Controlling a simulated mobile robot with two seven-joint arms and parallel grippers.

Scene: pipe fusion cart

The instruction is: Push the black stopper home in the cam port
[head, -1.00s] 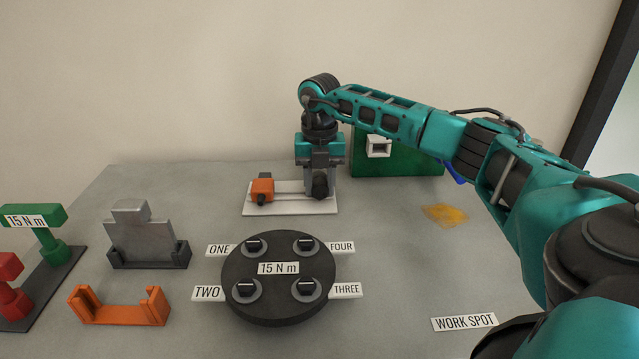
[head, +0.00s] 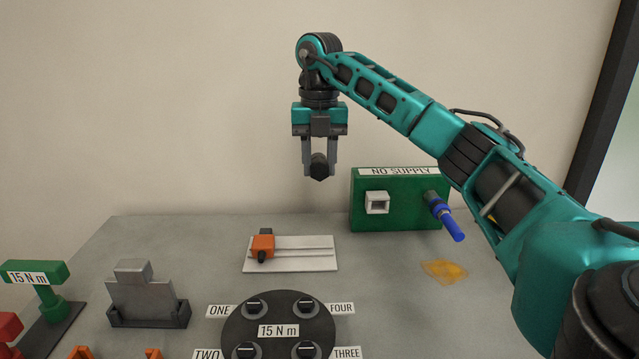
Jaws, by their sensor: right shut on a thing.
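My right gripper (head: 319,170) points down and is shut on a dark, roughly cylindrical piece that looks like the black stopper (head: 319,165). It holds it in the air above the white plate, clear of the table, against the wall. A green box (head: 408,215) labelled NO SUPPLY stands to the right at the back. It has a white square socket (head: 377,202) on its front and a dark round fitting with a blue lever (head: 447,221) hanging down to the right. I cannot tell for certain which is the cam port. My left gripper is not in view.
A white plate (head: 310,266) with a rail and an orange block (head: 262,246) lies below the gripper. A round black disc (head: 278,347) with several knobs is in front. A grey metal block (head: 140,295) stands left. A yellow stain (head: 445,271) lies before the green box.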

